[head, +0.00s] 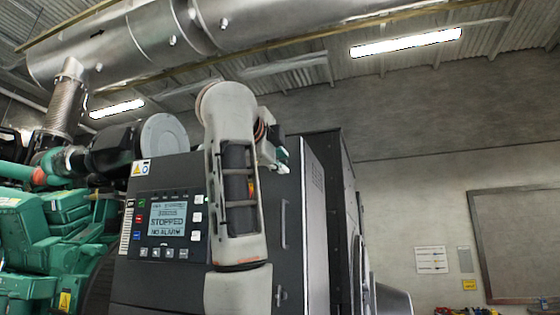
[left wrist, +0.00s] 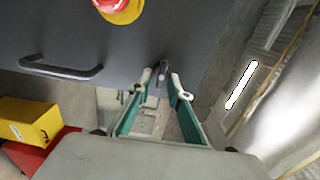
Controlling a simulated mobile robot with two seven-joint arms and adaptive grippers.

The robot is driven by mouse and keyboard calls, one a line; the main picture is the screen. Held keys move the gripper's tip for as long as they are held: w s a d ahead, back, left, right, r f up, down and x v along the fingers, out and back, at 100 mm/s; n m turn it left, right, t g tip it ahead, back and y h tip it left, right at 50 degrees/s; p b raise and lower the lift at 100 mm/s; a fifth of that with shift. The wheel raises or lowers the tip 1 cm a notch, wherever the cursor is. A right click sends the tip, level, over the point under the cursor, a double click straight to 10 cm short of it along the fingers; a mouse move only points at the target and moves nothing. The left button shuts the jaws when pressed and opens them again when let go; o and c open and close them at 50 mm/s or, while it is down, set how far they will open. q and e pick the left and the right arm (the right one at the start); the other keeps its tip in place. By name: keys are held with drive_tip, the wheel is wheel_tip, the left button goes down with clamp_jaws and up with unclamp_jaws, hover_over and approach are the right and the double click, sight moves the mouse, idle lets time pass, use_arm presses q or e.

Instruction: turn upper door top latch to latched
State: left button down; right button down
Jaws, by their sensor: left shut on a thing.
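The dark grey upper door (head: 310,215) of the control cabinet is in front of me, and it also fills the top of the left wrist view (left wrist: 120,50). The top latch (left wrist: 162,74) is a small dark lever near the door's edge. My left gripper (left wrist: 161,80), with green fingers and pale tips, is shut on this latch, one tip on each side. In the head view the left gripper (head: 281,163) is at the door's top, partly behind my forearm, and it hides the latch there. My right gripper is in neither view.
A bar handle (head: 284,223) is on the door, with another latch (head: 279,294) lower down. The control panel (head: 165,220) reads STOPPED. A red emergency button (left wrist: 105,4) on a yellow base shows in the wrist view. Green engine parts (head: 50,230) stand left.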

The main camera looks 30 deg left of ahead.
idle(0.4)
use_arm(q)
drive_tip(key=c, duration=1.8)
unclamp_jaws()
drive_tip(key=shift+d, duration=0.1)
drive_tip(key=shift+c, duration=0.2)
drive_tip(key=shift+s, duration=0.1)
drive_tip(key=v, duration=1.2)
